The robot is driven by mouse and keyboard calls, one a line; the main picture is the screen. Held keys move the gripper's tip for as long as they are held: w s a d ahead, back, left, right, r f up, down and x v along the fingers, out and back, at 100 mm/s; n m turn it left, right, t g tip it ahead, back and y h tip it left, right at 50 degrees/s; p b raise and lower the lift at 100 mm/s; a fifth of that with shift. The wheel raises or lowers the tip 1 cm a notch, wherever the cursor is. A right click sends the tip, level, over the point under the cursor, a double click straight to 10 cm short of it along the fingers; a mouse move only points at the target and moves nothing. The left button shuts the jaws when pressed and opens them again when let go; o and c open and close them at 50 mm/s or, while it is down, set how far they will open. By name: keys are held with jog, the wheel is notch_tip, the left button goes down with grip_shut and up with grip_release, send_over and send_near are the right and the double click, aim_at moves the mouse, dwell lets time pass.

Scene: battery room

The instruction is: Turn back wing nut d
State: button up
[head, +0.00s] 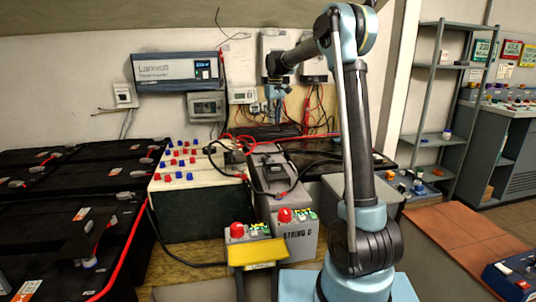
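A grey battery case (298,243) with lettering that seems to read "STRING D" stands at the centre. Its front end carries a red knob-like cap (285,214) and a small green-and-yellow part (303,213). A similar red cap (237,229) and green part sit just to the left. I cannot pick out which small part is wing nut d. My gripper (274,118) hangs pointing down behind and above the batteries, in front of the wall, apart from the caps. Its fingers are too small to tell open from shut.
A cream-topped battery (170,190) with red and blue caps stands to the left, beside large black batteries (60,225). Black and red cables loop over the centre batteries. A yellow piece (257,253) is at the front. Shelves (440,100) stand at the right.

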jog(key=w+a+f, duration=0.2)
jog(key=w+a, duration=0.1)
jog(key=w, duration=0.1)
send_near(267, 156)
jog(key=shift+n, duration=0.3)
jog(key=f, duration=0.5)
jog(key=w+f, duration=0.1)
jog(key=f, duration=0.1)
jog(key=shift+d+f, duration=0.15)
jog(key=shift+f, duration=0.1)
